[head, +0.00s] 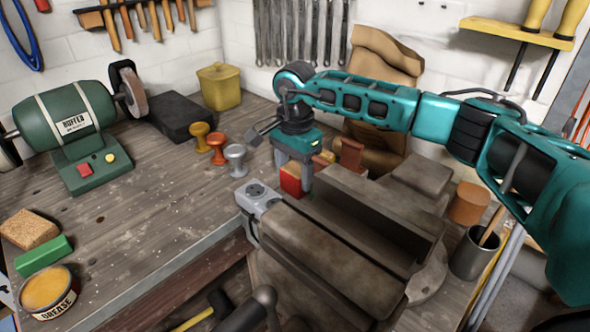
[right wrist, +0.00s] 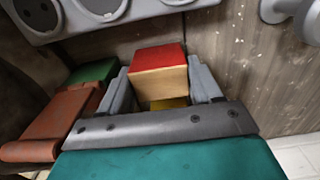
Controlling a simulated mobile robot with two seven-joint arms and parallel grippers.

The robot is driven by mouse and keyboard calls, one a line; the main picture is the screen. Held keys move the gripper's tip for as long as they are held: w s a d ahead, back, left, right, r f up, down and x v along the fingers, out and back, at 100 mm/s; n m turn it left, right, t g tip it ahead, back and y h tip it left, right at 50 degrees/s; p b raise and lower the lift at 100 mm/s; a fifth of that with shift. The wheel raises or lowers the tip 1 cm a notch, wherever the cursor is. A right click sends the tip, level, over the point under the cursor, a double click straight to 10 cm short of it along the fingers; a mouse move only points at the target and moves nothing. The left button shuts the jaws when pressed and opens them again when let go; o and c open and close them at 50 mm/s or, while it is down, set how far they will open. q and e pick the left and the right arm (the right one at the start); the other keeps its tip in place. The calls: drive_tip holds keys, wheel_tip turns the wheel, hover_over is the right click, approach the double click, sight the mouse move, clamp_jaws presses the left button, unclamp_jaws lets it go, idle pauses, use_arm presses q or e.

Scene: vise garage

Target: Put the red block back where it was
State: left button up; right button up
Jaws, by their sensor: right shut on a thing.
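The red block (head: 291,182), with a red top and a pale wooden side, is between the fingers of my right gripper (head: 294,178). In the right wrist view the red block (right wrist: 159,68) sits between the two grey fingers of my right gripper (right wrist: 163,82), which is shut on it. The gripper points down beside the left end of the vise (head: 335,235), over the bench. I cannot tell whether the block touches the bench. My left gripper is not in view.
A bench grinder (head: 75,130) is farther left. The bench (head: 150,215) between is mostly clear.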

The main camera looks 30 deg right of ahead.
sight(295, 169)
drive_tip(key=shift+f, duration=0.2)
drive_tip(key=o, duration=0.8)
drive_tip(key=shift+r, duration=0.1)
wheel_tip(295, 169, up, 12)
drive_tip(key=shift+r, duration=0.2)
